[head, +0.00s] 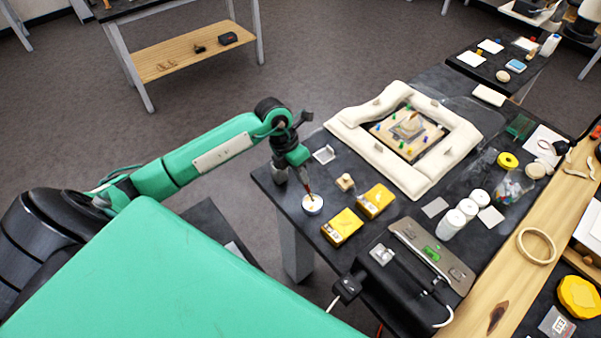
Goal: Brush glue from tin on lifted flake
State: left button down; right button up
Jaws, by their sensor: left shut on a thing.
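My left gripper (299,160) is shut on a thin brush (308,187) held upright, its lower end at a small round tin (312,204) with pale contents near the table's left corner. The picture is too small to tell whether the bristles touch the glue. A gilt fragment (408,128) sits in the middle of a cream padded frame (376,104), with small coloured pieces around it. I cannot make out the lifted flake at this size. My right gripper is not in view.
Two yellow boxes (342,226) stand right of the tin. A white square dish (324,154) lies behind it. Dark table (290,196) shows bare around the tin.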

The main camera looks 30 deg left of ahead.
pick_arm(q)
jog(key=shift+f+b, duration=0.5)
jog(key=shift+f, duration=0.05)
dwell(0.5)
jog(key=shift+f, duration=0.1)
dwell(1.5)
jog(key=shift+r+p, duration=0.3)
jog(key=shift+r, duration=0.6)
jog(key=shift+r+p, duration=1.3)
jog(key=shift+r, duration=1.4)
